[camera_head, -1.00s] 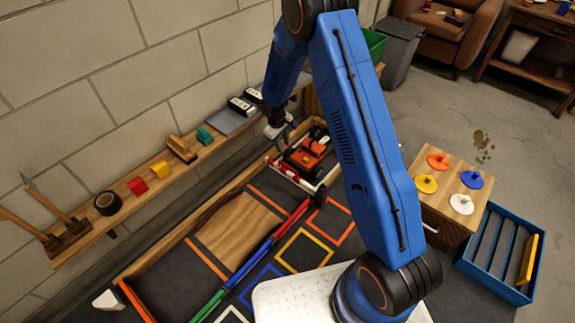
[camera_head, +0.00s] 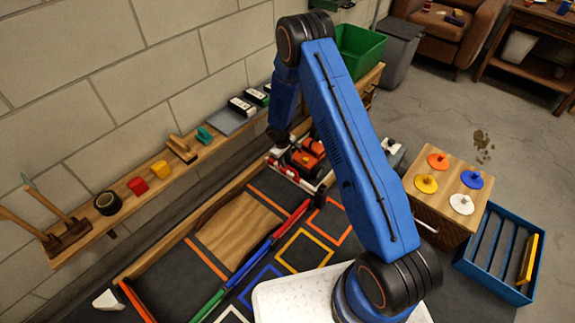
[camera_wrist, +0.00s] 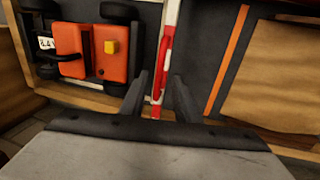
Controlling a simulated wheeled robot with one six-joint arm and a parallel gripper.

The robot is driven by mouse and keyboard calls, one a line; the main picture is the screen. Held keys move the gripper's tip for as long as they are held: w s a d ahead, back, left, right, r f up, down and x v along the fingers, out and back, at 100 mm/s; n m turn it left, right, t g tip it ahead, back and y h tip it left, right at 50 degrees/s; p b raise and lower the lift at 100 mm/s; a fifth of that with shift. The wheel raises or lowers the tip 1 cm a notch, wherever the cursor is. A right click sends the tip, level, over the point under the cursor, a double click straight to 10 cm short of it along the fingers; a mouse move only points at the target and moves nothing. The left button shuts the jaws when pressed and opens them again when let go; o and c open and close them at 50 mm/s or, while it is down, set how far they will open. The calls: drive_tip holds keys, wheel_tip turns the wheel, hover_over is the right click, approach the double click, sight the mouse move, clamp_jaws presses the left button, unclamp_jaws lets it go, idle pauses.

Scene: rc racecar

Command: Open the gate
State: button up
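The gate is a thin red-and-white striped bar (camera_wrist: 165,60) running up the wrist view between the orange racecar's bay and a dark lane. In the head view the striped bar (camera_head: 292,176) lies in front of the racecar (camera_head: 307,154). My gripper (camera_wrist: 158,98) is open, with one dark finger on each side of the bar near its lower end. The racecar (camera_wrist: 88,52) sits left of the bar. In the head view my gripper is mostly hidden behind my arm.
A wooden wall shelf (camera_head: 120,200) holds blocks, tape and tools. The track has a wooden ramp (camera_head: 238,228) and coloured outlines. A wooden box with coloured knobs (camera_head: 445,210), a blue crate (camera_head: 463,263) and a green bin (camera_head: 358,50) stand to the right.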

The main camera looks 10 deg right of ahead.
sight(288, 167)
drive_tip(key=shift+w+d+f, duration=0.1)
drive_tip(key=shift+d+f, duration=0.05)
drive_tip(key=shift+f, duration=0.7)
drive_tip(key=shift+w+d+f, duration=0.1)
drive_tip(key=shift+f, duration=0.7)
clamp_jaws()
